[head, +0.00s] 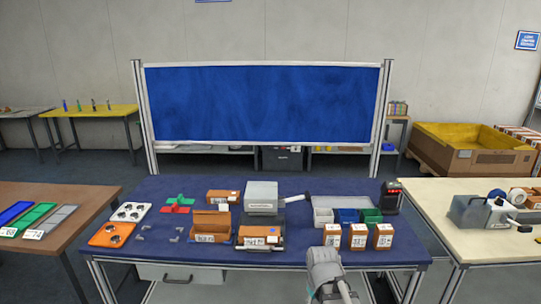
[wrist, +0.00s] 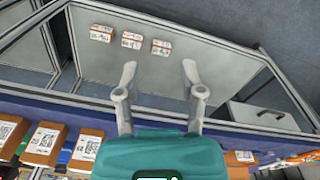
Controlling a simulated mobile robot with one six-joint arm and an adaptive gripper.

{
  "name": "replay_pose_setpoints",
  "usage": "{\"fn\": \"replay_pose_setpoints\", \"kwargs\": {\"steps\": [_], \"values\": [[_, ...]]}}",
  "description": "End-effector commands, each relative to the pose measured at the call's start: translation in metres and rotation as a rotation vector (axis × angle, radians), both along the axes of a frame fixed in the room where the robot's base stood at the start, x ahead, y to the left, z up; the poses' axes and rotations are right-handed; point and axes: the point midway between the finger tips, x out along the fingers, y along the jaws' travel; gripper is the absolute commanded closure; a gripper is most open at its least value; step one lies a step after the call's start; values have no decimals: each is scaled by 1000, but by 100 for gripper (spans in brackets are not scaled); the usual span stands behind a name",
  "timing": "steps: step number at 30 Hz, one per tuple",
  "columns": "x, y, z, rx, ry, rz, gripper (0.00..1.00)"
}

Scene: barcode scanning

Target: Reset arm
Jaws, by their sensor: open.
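My gripper (wrist: 158,70) is open and empty in the wrist view, its two pale fingers spread apart in front of its teal body. It points past the table's front edge towards a grey lower shelf. In the head view my arm hangs at the near edge of the blue table (head: 210,262), right of centre. Its fingers are only partly visible at the bottom of the picture. Nothing is between the fingers.
Three small labelled boxes stand near the table edge, including a middle one (head: 358,236). A grey machine (head: 262,197), bins (head: 324,215) and a black device (head: 390,196) stand behind. Labelled boxes (wrist: 131,40) lie on the lower shelf. A drawer (wrist: 262,118) is beside it.

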Motion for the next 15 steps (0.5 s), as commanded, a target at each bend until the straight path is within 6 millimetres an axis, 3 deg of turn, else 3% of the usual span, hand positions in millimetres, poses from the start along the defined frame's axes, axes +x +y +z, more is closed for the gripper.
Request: {"fn": "replay_pose_setpoints", "kwargs": {"steps": [1, 6, 15], "values": [[-12, -11, -10, 4, 8, -73, 49], [-30, -29, -19, 13, 26, -249, 49], [-35, -35, -19, 16, 33, -311, 49]]}}
